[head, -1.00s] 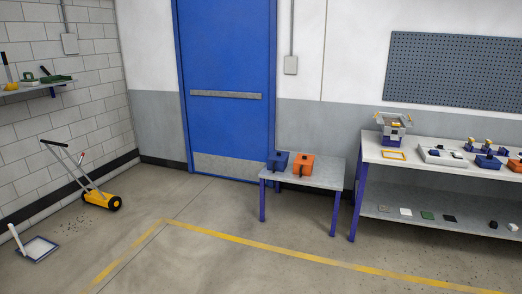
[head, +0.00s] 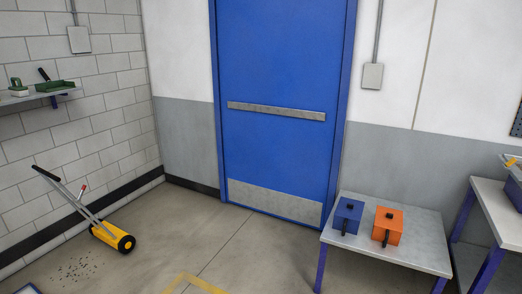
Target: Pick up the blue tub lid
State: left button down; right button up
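A blue tub (head: 347,215) stands on the small grey-topped table, at the left of its top. A dark knob (head: 350,206) shows on the tub's top, on what looks like its blue lid. A dark handle shows on the tub's front. An orange tub (head: 387,227) of like shape stands just to its right, with a small gap between them. Neither of my grippers is in the head view.
A workbench (head: 497,204) is at the right edge. A yellow wheeled sweeper (head: 112,238) stands at the left wall, below a shelf (head: 35,97).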

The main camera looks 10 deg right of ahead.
aim_at(347, 208)
jog(key=i+z, duration=0.1)
jog(key=i, duration=0.45)
jog(key=i+j+z, duration=0.15)
jog(key=i, duration=0.4)
jog(key=i+j+z, duration=0.1)
jog(key=i, duration=0.45)
jog(key=i+j+z, duration=0.1)
jog(key=i, duration=0.4)
jog(key=j, duration=0.1)
